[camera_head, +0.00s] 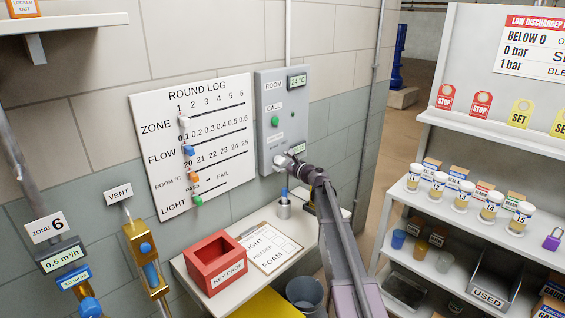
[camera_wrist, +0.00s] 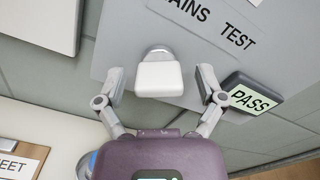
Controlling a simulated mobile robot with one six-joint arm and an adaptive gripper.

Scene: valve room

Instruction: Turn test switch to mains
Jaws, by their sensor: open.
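The test switch is a white knob (camera_wrist: 159,79) on a short metal stem on the grey wall panel (camera_head: 282,90). Beside it in the wrist view is the label MAINS TEST (camera_wrist: 213,22). Which word the switch points to I cannot tell. My gripper (camera_wrist: 160,84) is open, with one finger on each side of the knob. Gaps show between the knob and both fingers. In the head view my gripper (camera_head: 288,164) is at the panel's lower part and partly hides the switch. A small display (camera_wrist: 250,96) reads PASS.
The panel also carries a green CALL button (camera_head: 275,121) and a 24 °C display (camera_head: 297,82). A round log board (camera_head: 215,182) hangs to its left. Below are a red key drop box (camera_head: 215,265) and a clipboard (camera_head: 268,249) on a shelf. Shelving stands right.

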